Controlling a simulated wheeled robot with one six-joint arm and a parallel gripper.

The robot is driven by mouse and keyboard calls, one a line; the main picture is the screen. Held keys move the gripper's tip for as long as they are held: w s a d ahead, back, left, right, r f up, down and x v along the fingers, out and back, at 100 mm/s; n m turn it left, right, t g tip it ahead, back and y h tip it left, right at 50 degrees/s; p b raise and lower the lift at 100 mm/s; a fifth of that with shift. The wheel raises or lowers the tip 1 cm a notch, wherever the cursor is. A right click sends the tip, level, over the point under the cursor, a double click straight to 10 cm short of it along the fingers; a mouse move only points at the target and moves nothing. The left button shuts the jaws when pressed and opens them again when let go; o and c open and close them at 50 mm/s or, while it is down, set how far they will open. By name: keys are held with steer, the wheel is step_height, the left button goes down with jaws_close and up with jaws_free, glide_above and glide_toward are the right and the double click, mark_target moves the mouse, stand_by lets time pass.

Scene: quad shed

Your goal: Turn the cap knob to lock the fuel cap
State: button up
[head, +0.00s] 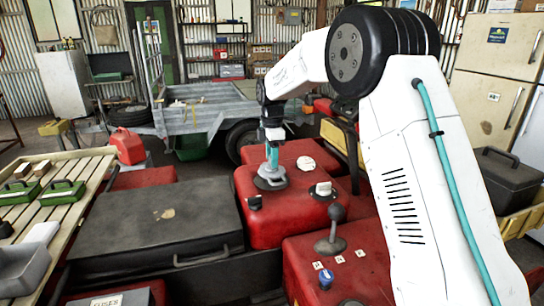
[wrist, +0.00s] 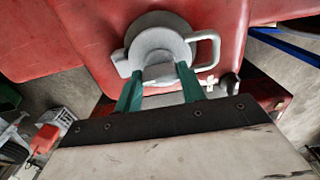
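The grey round fuel cap (head: 270,183) sits on top of the red tank (head: 262,217) in the middle of the head view. In the wrist view the cap (wrist: 160,42) is at the top centre, with a raised knob (wrist: 158,73) on it. A grey loop (wrist: 208,50) stands out to the cap's right, and a small tab is at its left. My gripper (head: 271,158) points down onto the cap. Its teal fingers (wrist: 159,80) lie on either side of the knob and appear to press on it. The fingertips' exact contact is partly hidden.
A white knob (head: 322,189) and a black cap (head: 255,202) stand near the fuel cap on the tank. A lever (head: 334,230) rises in front. A black case (head: 158,222) lies left. A grey trailer (head: 200,115) stands behind.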

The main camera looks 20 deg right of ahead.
steer(key=shift+m, duration=0.3)
steer(key=m, duration=0.3)
steer(key=shift+m, duration=0.3)
steer(key=m, duration=1.3)
steer(key=shift+m, duration=0.3)
stand_by(0.3)
steer(key=o, duration=1)
